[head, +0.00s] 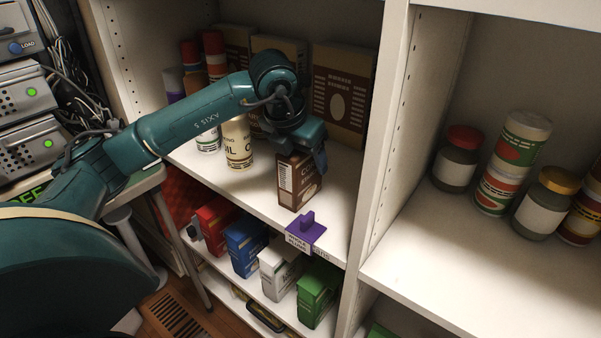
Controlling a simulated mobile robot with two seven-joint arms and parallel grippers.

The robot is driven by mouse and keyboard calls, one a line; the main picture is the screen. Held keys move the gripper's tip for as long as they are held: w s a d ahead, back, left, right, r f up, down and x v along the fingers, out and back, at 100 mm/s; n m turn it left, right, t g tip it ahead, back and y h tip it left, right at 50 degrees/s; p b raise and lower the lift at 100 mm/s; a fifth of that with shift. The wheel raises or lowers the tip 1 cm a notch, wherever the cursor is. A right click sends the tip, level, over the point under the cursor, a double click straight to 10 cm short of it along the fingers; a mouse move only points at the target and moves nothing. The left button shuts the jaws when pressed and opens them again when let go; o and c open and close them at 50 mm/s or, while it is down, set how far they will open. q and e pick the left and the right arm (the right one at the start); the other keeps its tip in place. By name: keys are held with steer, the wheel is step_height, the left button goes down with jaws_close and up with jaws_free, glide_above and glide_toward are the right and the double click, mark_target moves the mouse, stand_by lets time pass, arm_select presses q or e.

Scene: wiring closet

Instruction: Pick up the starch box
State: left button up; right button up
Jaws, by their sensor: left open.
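My left gripper (305,155) reaches in from the left and is open, pointing down at the top of a small brown box (298,188). One finger shows at the box's right side; the rest of the gripper hides the box's top, and I cannot tell whether the fingers touch it. The brown box stands upright near the front edge of the middle shelf. Its lettering is partly hidden, and I cannot read the word starch on any box. A white box (280,272) on the shelf below has print too small to read. My right gripper is out of view.
A purple clip (306,228) with a label sits on the shelf edge before the brown box. Larger brown boxes (341,95) and a cream can (238,143) stand behind. Red, blue and green (318,292) boxes stand below. A white upright (378,150) bounds the right.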

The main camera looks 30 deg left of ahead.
arm_select(q)
steer(key=shift+f, duration=0.2)
stand_by(0.4)
steer(key=c, duration=1.2)
